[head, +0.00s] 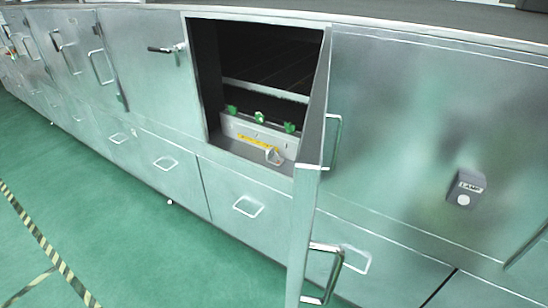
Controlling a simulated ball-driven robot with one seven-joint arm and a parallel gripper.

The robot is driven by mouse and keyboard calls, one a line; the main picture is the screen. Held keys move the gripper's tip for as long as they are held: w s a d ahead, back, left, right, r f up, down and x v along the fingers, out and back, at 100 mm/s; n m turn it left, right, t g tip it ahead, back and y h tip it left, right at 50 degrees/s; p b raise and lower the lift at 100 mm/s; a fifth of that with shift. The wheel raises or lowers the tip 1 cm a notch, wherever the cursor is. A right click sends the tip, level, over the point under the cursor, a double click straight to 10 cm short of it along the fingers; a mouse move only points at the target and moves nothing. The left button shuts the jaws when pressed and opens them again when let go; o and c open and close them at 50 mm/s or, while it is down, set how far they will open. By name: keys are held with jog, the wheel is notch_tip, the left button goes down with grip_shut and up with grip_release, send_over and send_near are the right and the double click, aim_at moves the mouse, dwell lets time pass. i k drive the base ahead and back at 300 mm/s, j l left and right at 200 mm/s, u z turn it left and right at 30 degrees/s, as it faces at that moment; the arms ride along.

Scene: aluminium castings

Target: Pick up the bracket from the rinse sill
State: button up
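A small silvery piece, which looks like the bracket (272,156), sits at the front of the open compartment, just right of a yellow label. It is on or just above the compartment's lower front ledge, which appears to be the rinse sill (240,162). It is too small to make out its exact shape or whether it touches the pale block behind it. My gripper is not in view.
The open door (310,180) stands out just right of the opening, with handles. Behind the ledge is a pale block (238,127) with several green knobs. A lamp switch box (466,188) is on the right panel. Green floor is clear at left.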

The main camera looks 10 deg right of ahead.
aim_at(272, 156)
jog(key=i+j+u, duration=0.1)
jog(key=u, duration=0.4)
jog(key=i+u, duration=0.2)
jog(key=u, duration=0.3)
jog(key=i, duration=0.9)
jog(key=i+j+z, duration=0.1)
jog(key=i, duration=0.75)
